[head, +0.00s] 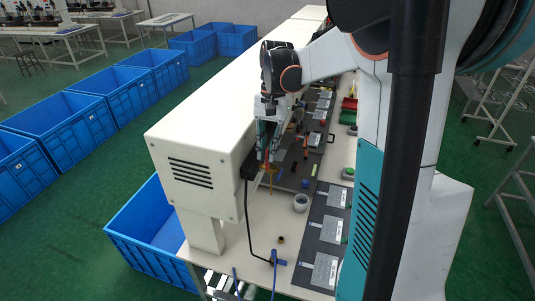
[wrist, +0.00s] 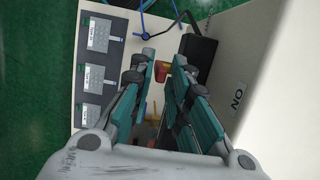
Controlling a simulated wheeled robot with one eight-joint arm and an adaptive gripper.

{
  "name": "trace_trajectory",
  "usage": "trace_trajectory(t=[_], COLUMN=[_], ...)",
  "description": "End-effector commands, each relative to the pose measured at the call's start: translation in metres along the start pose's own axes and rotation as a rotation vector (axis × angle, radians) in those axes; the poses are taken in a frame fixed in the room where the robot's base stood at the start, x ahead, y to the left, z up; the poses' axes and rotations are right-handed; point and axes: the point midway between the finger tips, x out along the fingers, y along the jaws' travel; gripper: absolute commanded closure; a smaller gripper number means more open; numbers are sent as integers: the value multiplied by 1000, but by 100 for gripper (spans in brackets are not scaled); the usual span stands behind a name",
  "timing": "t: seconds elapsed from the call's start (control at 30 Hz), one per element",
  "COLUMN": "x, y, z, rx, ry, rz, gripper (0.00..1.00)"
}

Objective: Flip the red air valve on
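The red air valve (wrist: 161,70) shows in the wrist view as a small red piece with a yellowish part below it, beside the black box (wrist: 198,55). It lies in the gap between my fingertips as seen from the wrist; I cannot tell whether either finger touches it. My gripper (wrist: 163,72) is open, with its two teal fingers apart. In the head view my gripper (head: 267,152) points down beside the white machine, close to the black box (head: 250,163). There the fingers mostly hide the valve. A label reading "ON" (wrist: 237,97) is on the white machine's side, upside down in the wrist view.
The long white machine housing (head: 215,125) stands close on the left of my gripper. Grey keypad films (head: 331,229) lie on dark mats to the right. A black cable and blue hoses (head: 274,262) run at the front. Blue crates (head: 60,125) stand on the floor.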

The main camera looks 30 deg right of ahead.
Motion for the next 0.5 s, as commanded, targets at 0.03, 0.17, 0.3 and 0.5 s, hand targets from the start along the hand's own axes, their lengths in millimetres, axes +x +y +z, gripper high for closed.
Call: trace_trajectory(t=[0.03, 0.17, 0.3, 0.5], x=[-10, -37, -65, -92], y=[0, 0, 0, 0], z=[0, 0, 0, 0], rx=[1, 0, 0, 0], ry=[0, 0, 0, 0], rz=[0, 0, 0, 0], gripper=[83, 83, 83, 83])
